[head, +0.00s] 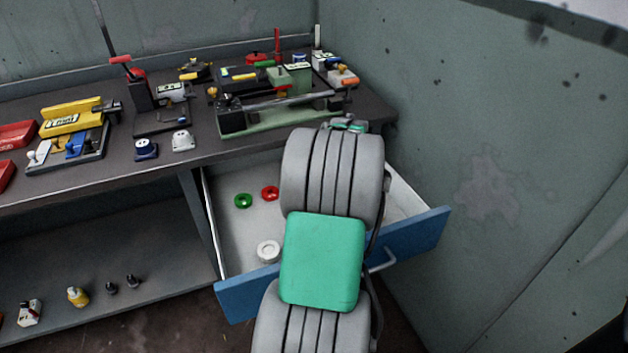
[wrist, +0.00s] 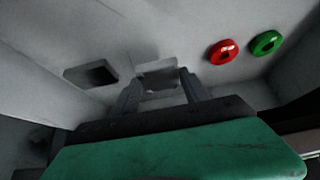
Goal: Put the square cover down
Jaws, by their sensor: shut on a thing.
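In the wrist view my gripper (wrist: 160,82) is shut on a pale grey square piece, which I take as the square cover (wrist: 157,70). It is held between the two fingertips, over or inside the open drawer (head: 235,228). I cannot tell whether the cover touches the drawer floor. In the head view my own arm hides the gripper and the cover.
A red ring (head: 269,193), a green ring (head: 243,200) and a white ring (head: 268,250) lie in the drawer. A grey square shape with a dark middle (wrist: 92,75) is left of the cover. The workbench (head: 210,147) above holds fixtures; a wall stands right.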

